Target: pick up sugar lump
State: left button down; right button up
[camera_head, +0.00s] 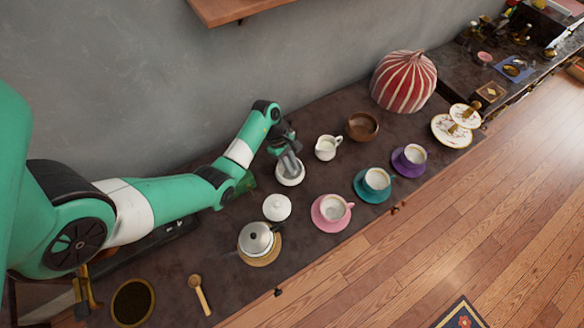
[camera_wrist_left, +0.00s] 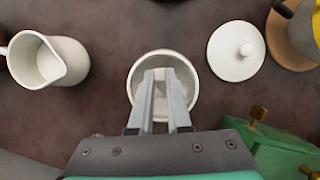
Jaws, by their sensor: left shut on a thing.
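The white sugar bowl (camera_head: 291,181) stands open on the dark counter; it also shows in the left wrist view (camera_wrist_left: 133,92). Its white lid (camera_head: 277,207) lies on the counter beside it, and shows in the left wrist view (camera_wrist_left: 232,62). My left gripper (camera_head: 290,166) reaches down into the bowl with its fingers close together, as the left wrist view (camera_wrist_left: 161,78) also shows. My right gripper is not in view.
A white creamer jug (camera_head: 326,148) and a brown bowl (camera_head: 362,126) stand beyond the bowl. Pink (camera_head: 332,211), teal (camera_head: 375,183) and purple (camera_head: 410,160) cups on saucers line the front edge. A silver teapot (camera_head: 256,239) and green box (camera_wrist_left: 270,149) are near.

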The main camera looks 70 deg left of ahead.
pick_arm(q)
jog(key=s+d+r+p, duration=0.7)
jog(key=s+r+p, duration=0.2)
jog(key=s+r, duration=0.1)
jog(key=shift+s+d+r+p, duration=0.3)
jog(key=shift+s+p, duration=0.1)
jog(key=shift+s, duration=0.5)
